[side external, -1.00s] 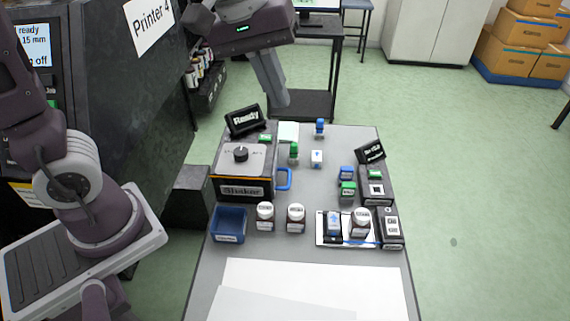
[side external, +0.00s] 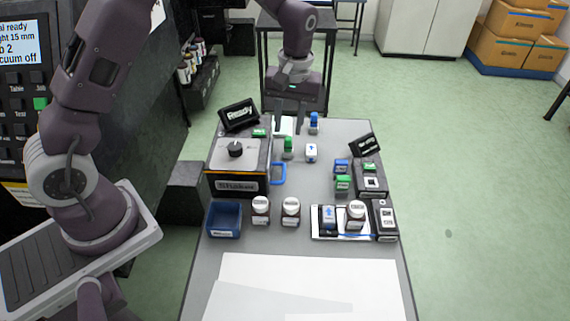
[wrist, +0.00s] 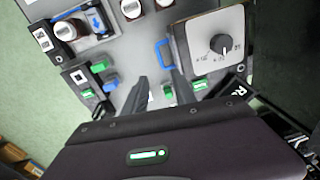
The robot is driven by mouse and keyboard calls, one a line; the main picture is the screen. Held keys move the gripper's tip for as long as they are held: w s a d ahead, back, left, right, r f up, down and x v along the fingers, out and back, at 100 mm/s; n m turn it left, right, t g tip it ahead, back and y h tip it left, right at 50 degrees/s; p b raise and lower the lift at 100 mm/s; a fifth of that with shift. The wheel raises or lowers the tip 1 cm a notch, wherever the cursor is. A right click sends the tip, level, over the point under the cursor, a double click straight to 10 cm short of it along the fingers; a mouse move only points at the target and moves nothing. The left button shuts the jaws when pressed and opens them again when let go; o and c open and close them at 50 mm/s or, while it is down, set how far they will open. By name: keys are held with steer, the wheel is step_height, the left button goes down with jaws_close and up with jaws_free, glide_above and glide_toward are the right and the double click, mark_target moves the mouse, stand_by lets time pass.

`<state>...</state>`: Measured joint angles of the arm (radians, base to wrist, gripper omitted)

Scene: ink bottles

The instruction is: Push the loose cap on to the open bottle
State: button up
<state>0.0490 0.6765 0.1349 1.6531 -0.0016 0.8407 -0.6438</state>
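My gripper (side external: 290,122) is at the far end of the table, pointing down, with its two fingers apart and nothing visible held. It also shows in the wrist view (wrist: 160,88). A small green-topped item (side external: 288,146) stands just in front of the fingers, and a white item with a blue mark (side external: 311,153) is to its right. Two brown bottles with white lids (side external: 260,211) (side external: 291,211) stand by the blue bin. Another brown bottle (side external: 355,215) stands on the white tray beside a blue arrow-marked block (side external: 329,217). I cannot tell which bottle is open or which piece is the loose cap.
The shaker box (side external: 237,168) with its knob and blue handle (side external: 279,173) is at left. The blue bin (side external: 224,219) is in front of it. Blue and green blocks (side external: 342,182) and black devices (side external: 370,178) line the right edge. White sheets (side external: 310,285) cover the clear near end.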

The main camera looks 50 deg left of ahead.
steer(key=n+g, duration=0.1)
glide_toward(284, 170)
steer(key=f, duration=0.5)
steer(key=s+f, duration=0.1)
steer(key=f, duration=0.1)
steer(key=shift+a+f, duration=0.35)
jaws_close()
stand_by(0.7)
